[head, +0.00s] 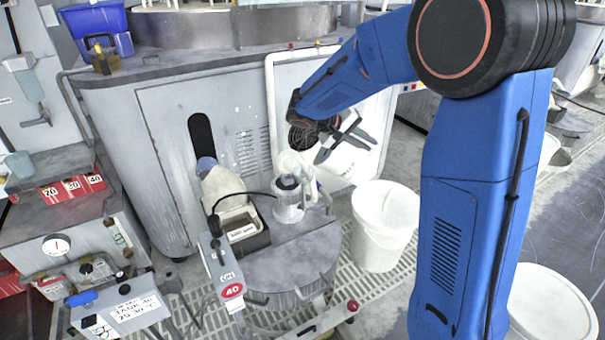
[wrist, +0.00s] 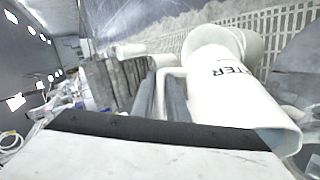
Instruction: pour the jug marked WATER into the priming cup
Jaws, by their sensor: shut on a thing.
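The white jug (wrist: 235,90) fills the right of the wrist view, with the letters TER readable on its side. Its handle (wrist: 168,80) is between the dark fingers of my gripper (wrist: 160,97). In the head view my gripper (head: 335,142) is in front of the grey machine, with the white jug (head: 295,163) beside it, partly hidden. I cannot tell the jug's exact tilt or whether water is flowing.
An open-topped box (head: 240,228) with a pale cloth-like thing behind it sits left of the cup. A black cable arches over to the cup. A control box marked 40 (head: 223,275) is in front.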

